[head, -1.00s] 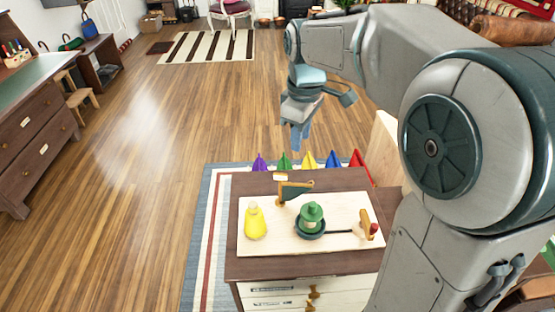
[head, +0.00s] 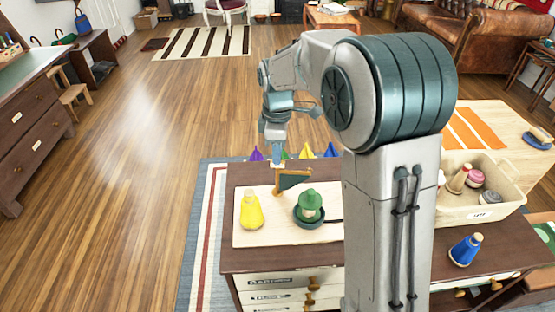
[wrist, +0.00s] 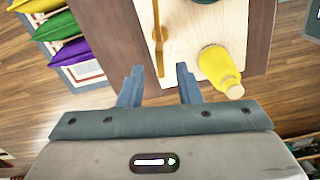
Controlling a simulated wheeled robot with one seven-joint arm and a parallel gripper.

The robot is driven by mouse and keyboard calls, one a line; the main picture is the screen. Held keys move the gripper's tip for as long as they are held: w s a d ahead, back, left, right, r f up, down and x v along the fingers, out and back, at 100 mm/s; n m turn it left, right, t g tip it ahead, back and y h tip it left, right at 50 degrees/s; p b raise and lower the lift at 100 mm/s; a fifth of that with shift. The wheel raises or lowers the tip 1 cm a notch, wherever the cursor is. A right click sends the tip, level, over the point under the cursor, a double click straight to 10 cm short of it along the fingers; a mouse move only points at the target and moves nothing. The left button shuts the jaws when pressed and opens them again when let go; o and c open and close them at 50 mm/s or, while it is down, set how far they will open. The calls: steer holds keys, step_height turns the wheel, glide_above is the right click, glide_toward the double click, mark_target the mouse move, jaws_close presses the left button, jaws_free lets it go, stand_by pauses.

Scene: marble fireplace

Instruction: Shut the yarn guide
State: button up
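What looks like the yarn guide, a wooden post with an arm and a dark green flag-like panel (head: 291,181), stands at the back of a pale board (head: 258,236) on a cabinet. Its wooden bar also shows in the wrist view (wrist: 157,36). A yellow cone (head: 251,212) stands to its left and a green cone (head: 310,203) sits in a dark green dish to its right. My gripper (head: 276,158) is just behind and above the post. In the wrist view my gripper (wrist: 158,84) is open, with nothing between its fingers; the bar lies ahead between them.
Several coloured pointed things, including a purple one (head: 257,154), stand behind the cabinet. A cream bin (head: 480,212) of spools and a blue cone (head: 465,250) are at right. My arm hides the board's right end. Open wooden floor lies left.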

steer(key=shift+f, duration=1.55)
steer(key=shift+c, duration=0.3)
jaws_close()
